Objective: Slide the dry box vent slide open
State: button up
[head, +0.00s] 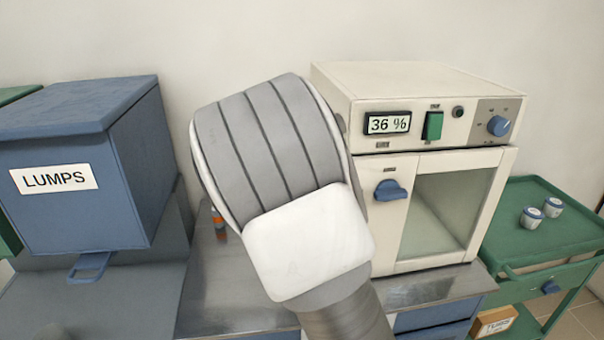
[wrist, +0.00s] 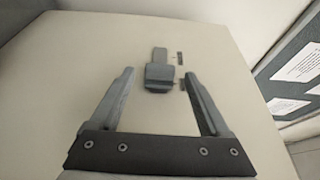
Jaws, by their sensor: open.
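The dry box (head: 410,85) is a cream cabinet with a 36 % display, a green switch and a glass door, right of centre in the head view. In the wrist view a cream panel (wrist: 220,65) fills most of the picture. On it sits the vent slide (wrist: 159,73), a small grey block on a narrow strip, with two small dark marks to its right. My gripper (wrist: 160,75) is open, its fingers on either side of the slide in the picture. I cannot tell whether they touch it. In the head view my arm hides the gripper and the slide.
A blue LUMPS bin (head: 70,170) stands at the left. A steel bench (head: 430,288) lies under the dry box. A green trolley (head: 540,240) with two small lidded jars (head: 532,217) is at the right. Labelled sheets (wrist: 300,88) show at the wrist view's right edge.

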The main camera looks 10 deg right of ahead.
jog(key=v, duration=1.4)
jog(key=shift+s, duration=0.15)
jog(key=shift+a, duration=0.1)
jog(key=s+a+r+n+g+y+p, duration=0.2)
jog(key=s+r+n+g+y+p, duration=0.3)
jog(key=s+n+y, duration=0.7)
jog(key=s+d+n+g+h, duration=0.2)
jog(key=s+d+n+g, duration=0.1)
jog(key=s+n, duration=0.2)
jog(key=s+d+n+g+h, duration=0.3)
jog(key=s+d+n, duration=0.1)
jog(key=s, duration=0.5)
jog(key=shift+s+n, duration=0.4)
jog(key=shift+n, duration=0.3)
